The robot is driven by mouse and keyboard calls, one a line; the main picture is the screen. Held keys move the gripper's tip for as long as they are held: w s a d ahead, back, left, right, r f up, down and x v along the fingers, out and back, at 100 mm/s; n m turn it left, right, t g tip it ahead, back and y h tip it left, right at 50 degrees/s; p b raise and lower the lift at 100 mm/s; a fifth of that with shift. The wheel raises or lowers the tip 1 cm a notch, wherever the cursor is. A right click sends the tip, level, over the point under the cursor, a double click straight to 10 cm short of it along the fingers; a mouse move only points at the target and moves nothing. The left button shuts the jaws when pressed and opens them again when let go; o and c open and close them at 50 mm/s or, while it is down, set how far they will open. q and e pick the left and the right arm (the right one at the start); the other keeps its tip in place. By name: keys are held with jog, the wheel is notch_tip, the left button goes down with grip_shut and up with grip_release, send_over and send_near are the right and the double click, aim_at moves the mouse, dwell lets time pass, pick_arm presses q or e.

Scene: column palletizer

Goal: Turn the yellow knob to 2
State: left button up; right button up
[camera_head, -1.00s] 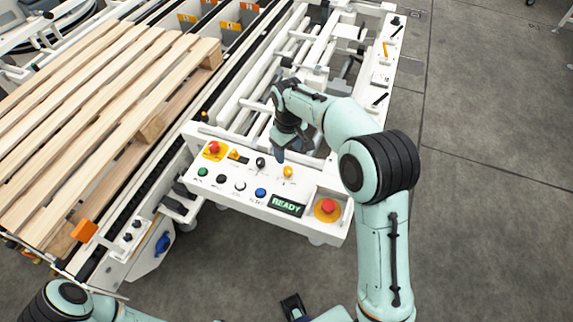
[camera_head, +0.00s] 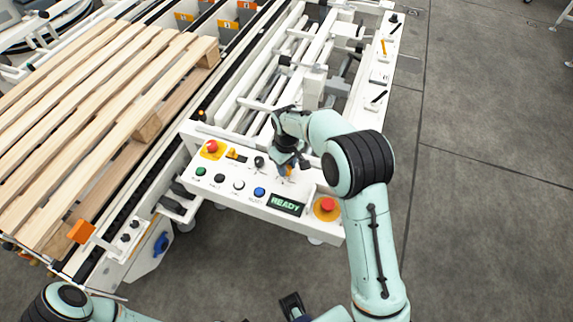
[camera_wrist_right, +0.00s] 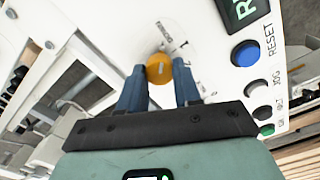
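The yellow knob (camera_wrist_right: 159,68) is on the white control panel (camera_head: 225,196), in its upper right part. In the right wrist view it lies between the tips of the two blue fingers of my right gripper (camera_wrist_right: 160,78). The fingers are apart, one on each side of the knob; I cannot tell whether they touch it. In the head view my right gripper (camera_head: 287,163) is over the panel and mostly hides the knob. The small markings around the knob are too blurred to read its setting.
The panel also bears a red button on yellow at upper left (camera_head: 211,147), another at right (camera_head: 326,205), a black knob (camera_head: 259,161), a row of buttons including a blue one (camera_head: 259,192), and a READY display (camera_head: 286,204). A wooden pallet (camera_head: 100,100) lies left.

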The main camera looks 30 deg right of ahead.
jog(key=shift+c, duration=1.3)
